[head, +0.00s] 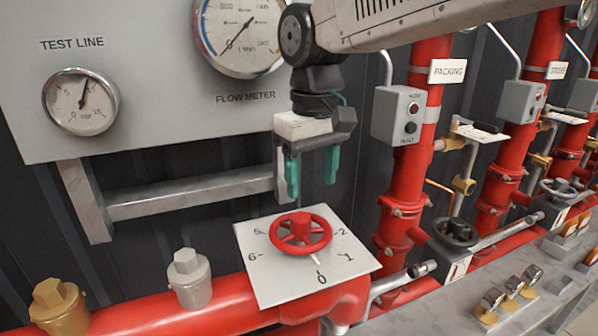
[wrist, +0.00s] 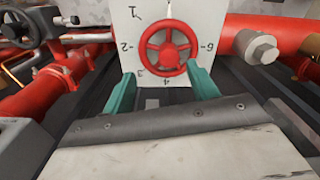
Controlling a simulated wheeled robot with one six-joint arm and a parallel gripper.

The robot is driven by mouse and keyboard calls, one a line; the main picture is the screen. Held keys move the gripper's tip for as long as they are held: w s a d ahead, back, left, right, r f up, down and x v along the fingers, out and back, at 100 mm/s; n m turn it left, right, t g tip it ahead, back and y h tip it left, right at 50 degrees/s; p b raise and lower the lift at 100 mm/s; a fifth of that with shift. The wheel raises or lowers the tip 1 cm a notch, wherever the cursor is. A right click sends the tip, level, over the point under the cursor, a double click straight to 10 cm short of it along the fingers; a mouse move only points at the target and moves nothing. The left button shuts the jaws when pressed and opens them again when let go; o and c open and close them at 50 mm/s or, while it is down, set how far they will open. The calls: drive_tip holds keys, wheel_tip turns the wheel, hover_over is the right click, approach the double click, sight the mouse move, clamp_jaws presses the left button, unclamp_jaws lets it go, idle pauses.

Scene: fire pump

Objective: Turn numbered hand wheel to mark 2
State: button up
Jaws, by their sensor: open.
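The red hand wheel (head: 300,233) sits over a white square dial plate (head: 262,270) with numbers around it. In the head view 0 is at the near side, 1 and 2 at the right, 5 and 6 at the left. A small pointer shows near the 0. The wheel also shows in the wrist view (wrist: 167,50), seen from the opposite side, on the plate (wrist: 205,20). My gripper (head: 312,185) is open and empty, its two teal fingers pointing down above and behind the wheel, apart from it. It also shows in the wrist view (wrist: 162,92).
A grey panel with a test line gauge (head: 80,101) and flow meter (head: 241,30) is behind at left. Red pipes (head: 410,170), a grey switch box (head: 400,115) and a black hand wheel (head: 456,232) stand at right. A silver cap (head: 188,280) and brass cap (head: 60,306) are at left.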

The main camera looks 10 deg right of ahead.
sight(299, 215)
drive_tip(key=shift+w+a, duration=0.4)
drive_tip(key=shift+a, duration=0.45)
drive_tip(key=shift+w+a+f, duration=0.1)
drive_tip(key=shift+a+f, duration=0.15)
wheel_tip(299, 215, down, 7)
drive_tip(key=shift+f, duration=0.2)
drive_tip(key=shift+c, duration=0.3)
